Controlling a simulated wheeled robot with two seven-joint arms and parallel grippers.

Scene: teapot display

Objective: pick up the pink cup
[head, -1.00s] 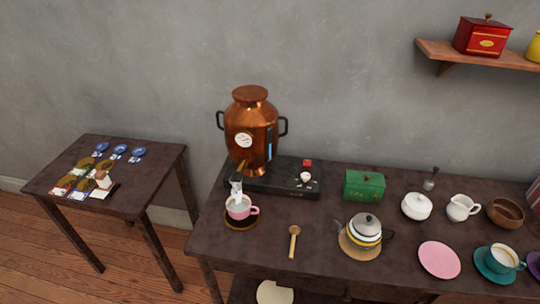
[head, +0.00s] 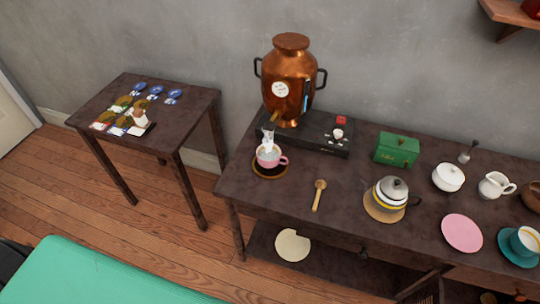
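The pink cup (head: 269,157) stands upright on a dark round coaster with a tan rim (head: 270,174), near the left end of the dark table. Its handle points right. A whitish stream or steam shows above it, below the tap of the copper urn (head: 290,80). The inside of the cup looks pale. Neither of my grippers is in view.
A wooden spoon (head: 319,194), teapot (head: 391,193), green box (head: 397,149) and pink plate (head: 462,233) stand right of the cup. A small table (head: 190,103) with medals is at left. A teal surface (head: 110,274) fills the lower left. Bare tabletop lies around the spoon.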

